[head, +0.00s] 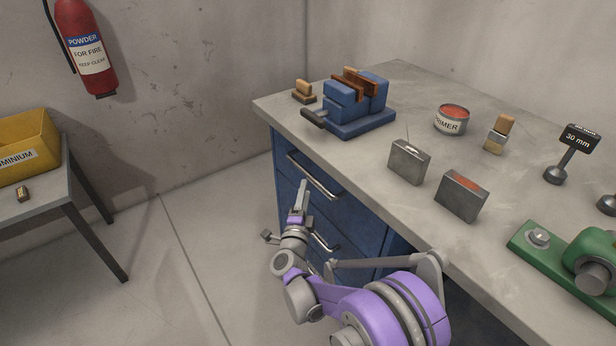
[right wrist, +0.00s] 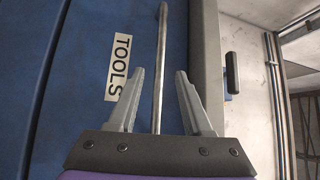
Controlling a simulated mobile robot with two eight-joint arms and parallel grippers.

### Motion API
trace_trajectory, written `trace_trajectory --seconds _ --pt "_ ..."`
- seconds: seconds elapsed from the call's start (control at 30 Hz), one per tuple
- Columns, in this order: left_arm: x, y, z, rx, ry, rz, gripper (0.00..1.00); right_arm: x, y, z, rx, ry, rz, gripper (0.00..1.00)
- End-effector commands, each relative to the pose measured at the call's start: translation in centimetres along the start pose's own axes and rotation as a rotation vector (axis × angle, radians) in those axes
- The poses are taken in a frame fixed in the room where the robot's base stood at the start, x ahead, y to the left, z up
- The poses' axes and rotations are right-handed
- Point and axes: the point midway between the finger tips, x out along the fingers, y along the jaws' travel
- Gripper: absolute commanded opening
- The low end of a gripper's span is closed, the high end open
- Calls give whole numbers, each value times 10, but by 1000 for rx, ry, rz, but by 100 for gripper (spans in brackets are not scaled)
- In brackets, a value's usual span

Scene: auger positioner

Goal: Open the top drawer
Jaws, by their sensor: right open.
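The top drawer (head: 300,188) is the upper blue front under the workbench top, and it looks shut. Its metal bar handle (head: 315,176) slants across it. My right gripper (head: 300,190) is in front of the drawer, near the handle. In the right wrist view my right gripper (right wrist: 161,85) is open, and the handle bar (right wrist: 161,50) runs between its two fingers without visible contact. I cannot tell how deep the bar sits. A white TOOLS label (right wrist: 118,68) is on the drawer front beside the left finger. My left gripper is not in view.
A lower drawer handle (head: 322,241) is behind my right arm. The workbench top (head: 370,165) carries a blue vise (head: 360,115), a primer can (head: 452,120), metal blocks and a green fixture (head: 550,255). A side table (head: 50,215) stands left. The floor between is clear.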

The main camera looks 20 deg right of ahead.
Motion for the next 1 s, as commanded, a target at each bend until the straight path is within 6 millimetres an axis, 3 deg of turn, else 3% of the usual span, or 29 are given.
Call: trace_trajectory --seconds 0.1,0.33,0.5,0.77,0.87,1.0 --pt "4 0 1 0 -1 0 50 26 1 0 -2 1 0 50" --pt "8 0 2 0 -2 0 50 61 1 0 -3 -1 0 50" --pt "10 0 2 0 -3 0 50 73 0 0 -2 -2 0 50" --pt "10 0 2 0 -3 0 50 74 0 0 -2 -3 0 50" --pt "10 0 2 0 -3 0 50 74 0 0 -2 -3 0 37" --pt "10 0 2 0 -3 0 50 74 0 0 -2 -3 0 12"
